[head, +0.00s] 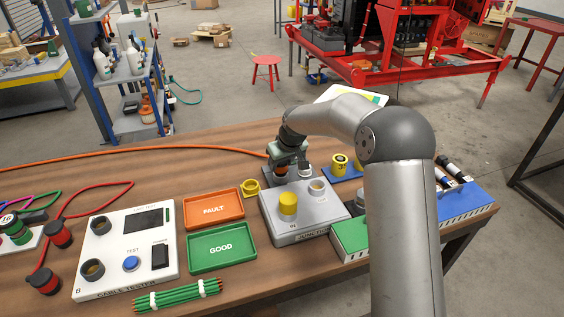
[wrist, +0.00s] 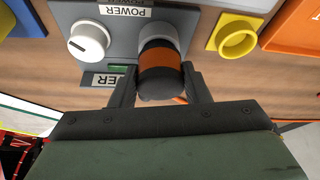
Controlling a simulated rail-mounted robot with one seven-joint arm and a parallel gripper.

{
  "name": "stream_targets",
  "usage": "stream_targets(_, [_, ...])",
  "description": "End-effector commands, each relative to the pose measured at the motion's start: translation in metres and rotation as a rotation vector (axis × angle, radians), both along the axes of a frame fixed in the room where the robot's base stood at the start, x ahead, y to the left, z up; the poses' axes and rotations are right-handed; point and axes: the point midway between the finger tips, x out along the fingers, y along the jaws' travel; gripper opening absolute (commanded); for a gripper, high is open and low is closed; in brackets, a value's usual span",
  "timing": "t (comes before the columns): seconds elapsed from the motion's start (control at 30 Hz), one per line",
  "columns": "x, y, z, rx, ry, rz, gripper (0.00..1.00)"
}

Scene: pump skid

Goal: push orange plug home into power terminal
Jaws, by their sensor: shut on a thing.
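The orange plug (wrist: 160,72) is black with an orange band, and it sits between the two fingers of my gripper (wrist: 160,88) in the wrist view. Its front end meets the light grey round power terminal (wrist: 158,36) on a grey panel marked POWER. How deep the plug sits in the terminal cannot be told. In the head view my gripper (head: 285,166) is behind the grey junction box, shut on the plug, of which a little orange shows. An orange cable (head: 150,150) runs left from there across the table.
A white knob (wrist: 88,42) is beside the terminal on the panel. A yellow ring (wrist: 237,38) lies on the other side. The junction box (head: 300,220) with a yellow cap stands in front. FAULT (head: 213,210) and GOOD (head: 221,248) trays lie left.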

Motion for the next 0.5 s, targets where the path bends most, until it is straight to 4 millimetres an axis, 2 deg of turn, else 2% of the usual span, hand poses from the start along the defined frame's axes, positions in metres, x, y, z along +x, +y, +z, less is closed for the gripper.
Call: stream_targets(0.5, [0.0000,0.0001,-0.0113,0.000,0.000,0.000,0.15])
